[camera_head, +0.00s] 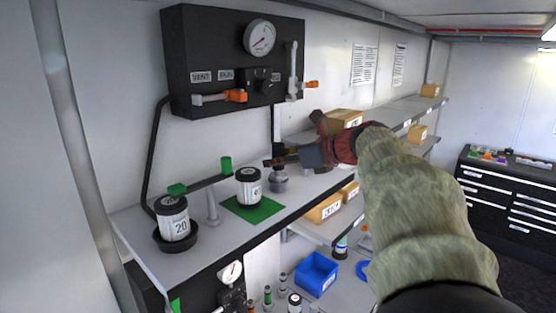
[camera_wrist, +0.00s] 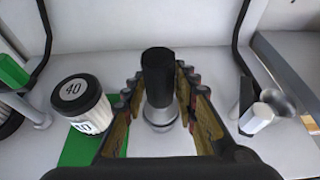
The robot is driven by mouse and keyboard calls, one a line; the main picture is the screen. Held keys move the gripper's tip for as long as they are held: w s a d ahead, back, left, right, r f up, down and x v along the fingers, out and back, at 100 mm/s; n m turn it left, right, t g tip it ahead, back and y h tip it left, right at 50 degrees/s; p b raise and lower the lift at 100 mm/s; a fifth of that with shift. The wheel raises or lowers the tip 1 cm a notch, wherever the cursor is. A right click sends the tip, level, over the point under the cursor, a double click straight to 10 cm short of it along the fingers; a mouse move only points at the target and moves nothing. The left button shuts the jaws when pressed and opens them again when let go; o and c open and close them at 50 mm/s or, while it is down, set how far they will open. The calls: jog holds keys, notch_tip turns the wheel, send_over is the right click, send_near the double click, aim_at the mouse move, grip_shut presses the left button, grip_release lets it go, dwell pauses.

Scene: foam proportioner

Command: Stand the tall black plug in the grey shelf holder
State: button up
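The tall black plug (camera_wrist: 158,75) is upright between the fingers of my gripper (camera_wrist: 160,82) in the wrist view. A grey, flared piece (camera_wrist: 160,116) shows directly below it, apparently the shelf holder. In the head view this round grey piece (camera_head: 278,184) stands on the shelf below my gripper (camera_head: 275,163), and the plug's dark top (camera_head: 278,149) shows just above the fingers. The fingers flank the plug closely on both sides. I cannot tell whether they touch it. The plug's lower end is unclear, so I cannot tell how deep it sits.
A jar marked 40 (camera_wrist: 80,103) stands close left of my gripper on a green mat (camera_head: 252,209). A jar marked 20 (camera_head: 174,218) sits farther left. A black gauge panel (camera_head: 215,60) is on the wall behind. Cardboard boxes (camera_head: 343,120) stand to the right.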

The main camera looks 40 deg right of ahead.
jog(key=shift+o, duration=1.2)
jog(key=shift+r, duration=0.15)
jog(key=shift+r, duration=0.35)
jog(key=v, duration=1.2)
jog(key=shift+f, duration=0.1)
